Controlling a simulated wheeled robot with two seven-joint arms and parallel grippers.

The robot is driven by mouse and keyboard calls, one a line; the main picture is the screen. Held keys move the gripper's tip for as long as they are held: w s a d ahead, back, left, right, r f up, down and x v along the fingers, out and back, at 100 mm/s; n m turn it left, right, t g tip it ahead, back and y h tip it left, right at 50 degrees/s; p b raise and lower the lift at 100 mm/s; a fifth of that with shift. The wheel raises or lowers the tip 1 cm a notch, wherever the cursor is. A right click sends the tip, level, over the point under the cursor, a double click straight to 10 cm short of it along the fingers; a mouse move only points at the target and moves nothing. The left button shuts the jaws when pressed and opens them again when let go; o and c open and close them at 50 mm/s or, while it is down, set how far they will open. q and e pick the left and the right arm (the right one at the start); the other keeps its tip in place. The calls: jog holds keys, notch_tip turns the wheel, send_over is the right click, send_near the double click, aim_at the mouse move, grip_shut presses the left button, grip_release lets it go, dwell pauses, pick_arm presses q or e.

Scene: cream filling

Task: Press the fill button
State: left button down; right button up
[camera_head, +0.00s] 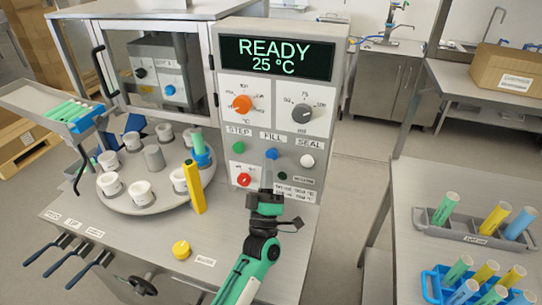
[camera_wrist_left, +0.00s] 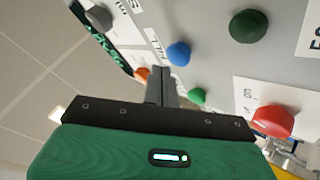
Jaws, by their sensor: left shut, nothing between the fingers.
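The blue fill button (camera_head: 272,153) sits under the FILL label on the grey control panel (camera_head: 262,118). It also shows in the left wrist view (camera_wrist_left: 178,53), just beyond the fingertips. My left gripper (camera_head: 267,172) is in front of the panel, just below the blue button in the head view. Its fingers are shut together with nothing between them, and they show in the left wrist view (camera_wrist_left: 160,80). I cannot tell whether the tips touch the panel. My right gripper is not in view.
A green button (camera_head: 238,147), a white button (camera_head: 307,161) and a red knob (camera_head: 244,180) are close around. The display (camera_head: 275,58) reads READY 25 °C. A turntable (camera_head: 150,203) with white cups and a yellow tube (camera_head: 193,188) stand left of my arm.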

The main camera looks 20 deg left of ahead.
pick_arm(q)
jog(key=shift+w, duration=0.15)
jog(key=shift+w, duration=0.3)
